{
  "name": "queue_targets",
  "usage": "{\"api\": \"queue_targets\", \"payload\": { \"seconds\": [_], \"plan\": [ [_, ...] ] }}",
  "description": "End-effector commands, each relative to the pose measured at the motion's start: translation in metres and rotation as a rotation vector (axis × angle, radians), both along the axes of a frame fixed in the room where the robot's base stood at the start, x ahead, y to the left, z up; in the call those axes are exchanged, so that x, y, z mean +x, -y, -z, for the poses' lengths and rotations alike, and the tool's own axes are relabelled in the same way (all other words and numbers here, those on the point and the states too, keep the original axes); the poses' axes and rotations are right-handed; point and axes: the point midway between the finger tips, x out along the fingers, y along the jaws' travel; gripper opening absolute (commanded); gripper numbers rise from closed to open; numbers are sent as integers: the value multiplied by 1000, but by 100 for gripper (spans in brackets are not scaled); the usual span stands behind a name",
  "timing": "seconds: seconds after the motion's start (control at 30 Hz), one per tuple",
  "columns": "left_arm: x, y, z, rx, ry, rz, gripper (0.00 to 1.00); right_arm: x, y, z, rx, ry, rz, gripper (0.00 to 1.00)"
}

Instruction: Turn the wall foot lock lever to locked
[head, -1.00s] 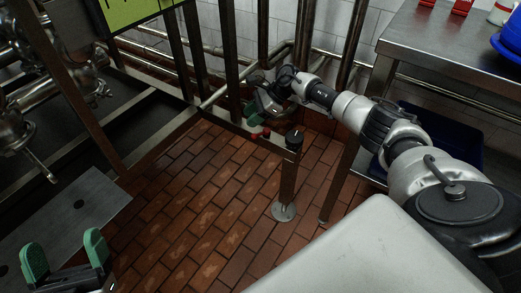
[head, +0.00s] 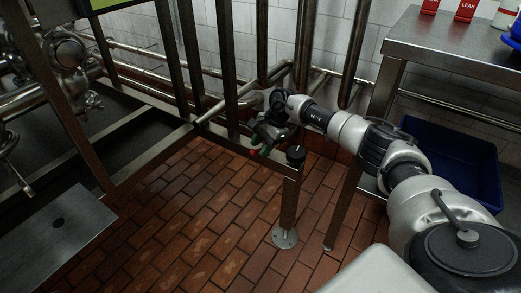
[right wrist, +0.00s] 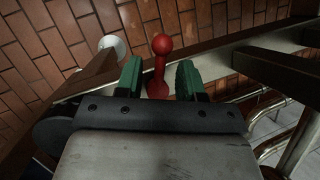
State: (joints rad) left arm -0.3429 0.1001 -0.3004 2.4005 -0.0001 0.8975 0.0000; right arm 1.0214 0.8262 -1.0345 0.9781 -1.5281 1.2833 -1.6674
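The foot lock lever is a small red handle with a round knob (right wrist: 161,44). In the right wrist view it stands between the two green fingers of my right gripper (right wrist: 159,78). These fingers are open, one on each side, with a visible gap to the lever. In the head view my right gripper (head: 262,141) is low by the frame's bottom rail, and only a bit of red (head: 252,152) shows beside it; the rest is hidden. My left gripper is not in view.
A frame post (head: 289,195) with a black cap and round foot stands just right of the gripper. A steel table (head: 455,50) and a blue bin (head: 470,165) are at right. Pipes (head: 150,75) run along the wall behind. The brick floor (head: 200,215) in front is clear.

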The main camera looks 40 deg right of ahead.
Motion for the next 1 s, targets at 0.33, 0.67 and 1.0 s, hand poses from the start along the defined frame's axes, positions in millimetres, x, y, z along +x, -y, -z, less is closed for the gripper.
{"api": "queue_targets", "payload": {
  "seconds": [0.33,0.67,1.0],
  "plan": [
    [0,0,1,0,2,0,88,1,-3,6,0,0,0,38],
    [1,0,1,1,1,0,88,1,-3,6,0,0,1,0],
    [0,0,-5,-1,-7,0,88,3,-3,4,0,-1,68,0]
  ]
}}
